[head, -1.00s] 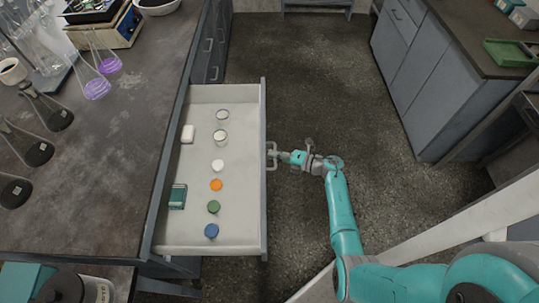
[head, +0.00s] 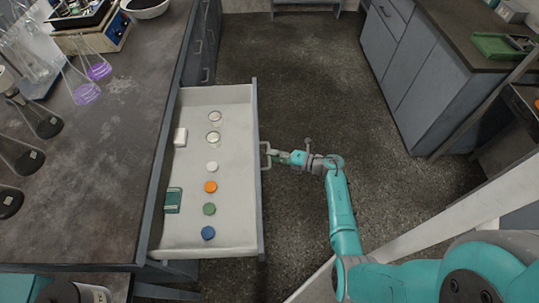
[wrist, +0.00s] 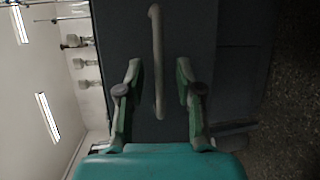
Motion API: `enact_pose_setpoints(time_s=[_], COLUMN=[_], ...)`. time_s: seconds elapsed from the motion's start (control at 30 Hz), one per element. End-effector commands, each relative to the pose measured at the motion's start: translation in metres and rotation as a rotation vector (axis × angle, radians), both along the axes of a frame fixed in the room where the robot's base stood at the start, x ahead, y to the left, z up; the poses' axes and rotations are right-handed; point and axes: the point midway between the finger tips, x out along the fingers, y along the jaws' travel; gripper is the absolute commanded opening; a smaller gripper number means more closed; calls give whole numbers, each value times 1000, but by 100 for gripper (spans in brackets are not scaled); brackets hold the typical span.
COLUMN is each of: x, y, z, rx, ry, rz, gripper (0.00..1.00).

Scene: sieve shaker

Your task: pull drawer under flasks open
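The drawer (head: 228,105) under the counter is pulled well out, its pale inside showing in the head view. Its front panel (wrist: 205,30) fills much of the wrist view. The drawer handle (head: 264,156) is a bar on the outer face and also shows in the wrist view (wrist: 157,40). My gripper (head: 282,157) is just right of the handle in the head view. In the wrist view my gripper (wrist: 159,72) is open, its fingers on either side of the handle with gaps. Flasks with purple liquid (head: 86,93) and dark contents (head: 47,124) stand on the counter.
The drawer holds a row of jars with coloured lids, including an orange lid (head: 210,187), plus a green box (head: 173,200) and a white block (head: 180,137). Open floor (head: 310,90) lies right of the drawer. A grey cabinet (head: 415,75) stands farther right.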

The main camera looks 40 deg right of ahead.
Motion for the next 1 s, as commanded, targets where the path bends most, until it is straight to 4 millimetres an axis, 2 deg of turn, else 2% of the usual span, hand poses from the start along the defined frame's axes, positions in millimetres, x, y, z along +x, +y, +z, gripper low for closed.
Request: enact_pose_setpoints(time_s=[0.3,0.5,0.7,1.0], x=[-53,-75,-82,-82], y=[-33,-45,-49,-49], z=[11,15,17,17], rx=[0,0,1,1], ry=[1,1,1,1], rz=[-4,-2,0,0], gripper=[36,36,36,36])
